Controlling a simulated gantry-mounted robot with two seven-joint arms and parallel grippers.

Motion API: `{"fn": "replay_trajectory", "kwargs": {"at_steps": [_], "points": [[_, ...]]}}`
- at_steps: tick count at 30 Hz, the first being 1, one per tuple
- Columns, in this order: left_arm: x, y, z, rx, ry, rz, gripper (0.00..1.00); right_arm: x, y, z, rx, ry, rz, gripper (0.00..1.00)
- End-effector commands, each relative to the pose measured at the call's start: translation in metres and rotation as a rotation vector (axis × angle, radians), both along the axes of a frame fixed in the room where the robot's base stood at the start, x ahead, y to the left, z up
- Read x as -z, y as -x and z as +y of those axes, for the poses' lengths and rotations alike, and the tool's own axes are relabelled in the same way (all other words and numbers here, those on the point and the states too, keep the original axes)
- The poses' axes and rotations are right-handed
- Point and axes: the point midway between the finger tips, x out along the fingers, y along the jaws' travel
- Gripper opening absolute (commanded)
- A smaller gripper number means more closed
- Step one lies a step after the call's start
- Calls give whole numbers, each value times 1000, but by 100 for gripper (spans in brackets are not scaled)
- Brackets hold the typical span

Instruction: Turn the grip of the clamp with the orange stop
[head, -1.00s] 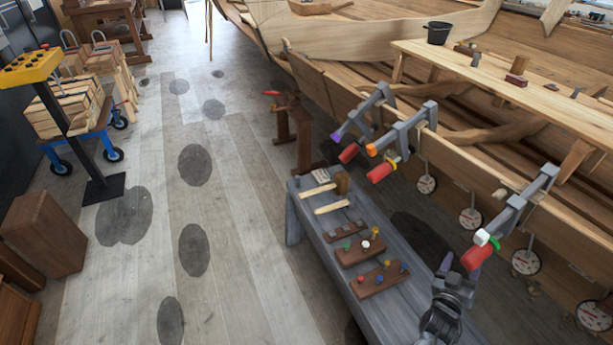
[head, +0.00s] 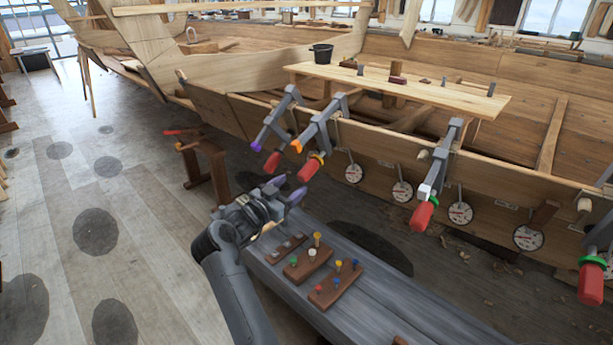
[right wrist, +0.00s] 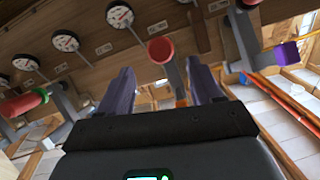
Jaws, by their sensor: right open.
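The clamp with the orange stop (head: 296,146) hangs on the hull's upper plank, second from the left. Its red grip (head: 310,168) has a yellow collar and points down toward me. My right gripper (head: 287,189) is open and empty, a little below and left of that grip in the head view. In the right wrist view a red grip (right wrist: 160,50) shows nearly end-on, between and beyond the two spread fingers (right wrist: 163,88). An orange patch (right wrist: 181,98) shows beyond it, partly hidden. My left gripper is not in view.
A clamp with a purple stop (head: 255,147) is close on the left. A clamp with a white stop (head: 424,192) hangs farther right. Below my gripper, a grey bench (head: 365,300) carries peg blocks (head: 335,283). Round dials (head: 402,191) line the hull.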

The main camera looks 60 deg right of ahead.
Motion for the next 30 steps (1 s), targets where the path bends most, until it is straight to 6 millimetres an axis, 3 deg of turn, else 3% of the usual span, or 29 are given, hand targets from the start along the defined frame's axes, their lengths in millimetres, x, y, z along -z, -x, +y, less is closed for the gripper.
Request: {"fn": "replay_trajectory", "kwargs": {"at_steps": [18, 30], "points": [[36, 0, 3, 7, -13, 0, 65, 1, 4, -88, 1, 3, -3, 65], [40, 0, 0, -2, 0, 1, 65, -1, 5, -103, -1, 1, -1, 65]]}}
